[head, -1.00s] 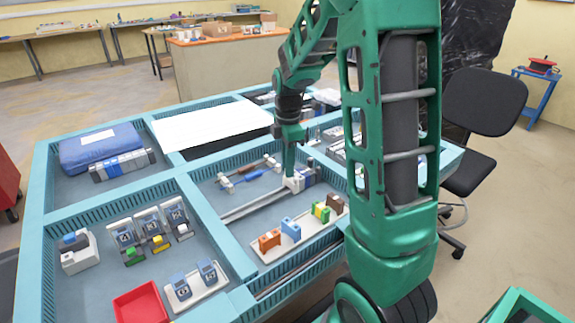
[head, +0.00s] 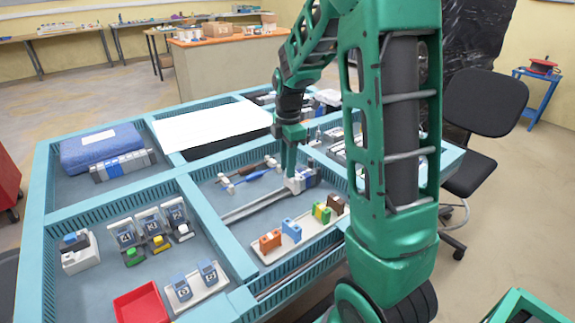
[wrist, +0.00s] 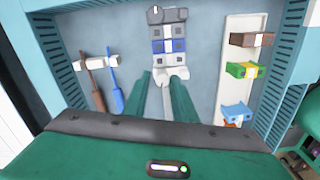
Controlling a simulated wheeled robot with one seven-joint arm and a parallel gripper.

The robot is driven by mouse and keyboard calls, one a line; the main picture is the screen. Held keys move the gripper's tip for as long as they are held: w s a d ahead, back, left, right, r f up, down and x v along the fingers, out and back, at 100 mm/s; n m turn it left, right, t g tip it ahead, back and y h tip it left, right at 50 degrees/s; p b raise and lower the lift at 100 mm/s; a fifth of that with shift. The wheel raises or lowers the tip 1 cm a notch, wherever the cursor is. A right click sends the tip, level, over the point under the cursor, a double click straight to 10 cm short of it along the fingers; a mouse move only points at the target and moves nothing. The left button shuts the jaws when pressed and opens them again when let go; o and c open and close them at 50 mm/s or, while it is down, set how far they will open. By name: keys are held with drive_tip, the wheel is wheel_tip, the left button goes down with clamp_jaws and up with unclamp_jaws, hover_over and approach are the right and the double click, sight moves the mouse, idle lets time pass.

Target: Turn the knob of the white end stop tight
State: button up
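The white end stop (head: 295,184) sits on the metal rail (head: 250,207) in the middle compartment, at the near end of a row of terminal blocks (head: 309,177). In the wrist view the white end stop (wrist: 172,76) is below the grey and blue blocks (wrist: 168,46), just beyond the fingertips. My gripper (head: 289,172) is over the rail close to the end stop, pointing down. In the wrist view my gripper (wrist: 163,80) has its two green fingers apart, one each side of the rail, with nothing held between them. The end stop's knob is too small to make out clearly.
Two screwdrivers, one brown (wrist: 95,82) and one blue (wrist: 115,82), lie on a rack left of the rail. A white strip (wrist: 237,60) with coloured blocks lies to the right. Compartment walls (head: 227,255) surround them.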

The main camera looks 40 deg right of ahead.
wheel_tip(320, 180, up, 11)
drive_tip(key=shift+f, duration=0.15)
idle(0.4)
idle(0.5)
drive_tip(key=s+m, duration=1)
drive_tip(key=s, duration=0.4)
drive_tip(key=shift+s+f+m, duration=0.3)
drive_tip(key=shift+m, duration=0.1)
drive_tip(key=s+f+m, duration=0.1)
drive_tip(key=s+m, duration=0.2)
drive_tip(key=s, duration=0.1)
drive_tip(key=s+a+f+m, duration=0.1)
drive_tip(key=s+f+m, duration=0.1)
drive_tip(key=s+m, duration=0.2)
drive_tip(key=s+a+f+m, duration=0.1)
drive_tip(key=s+m, duration=0.2)
drive_tip(key=s, duration=0.2)
drive_tip(key=shift+s+f+m, duration=0.15)
drive_tip(key=shift+s+m, duration=0.15)
drive_tip(key=shift+c, duration=0.4)
drive_tip(key=shift+s+f+m, duration=0.15)
drive_tip(key=shift+s+m, duration=0.15)
clamp_jaws()
drive_tip(key=shift+w, duration=0.1)
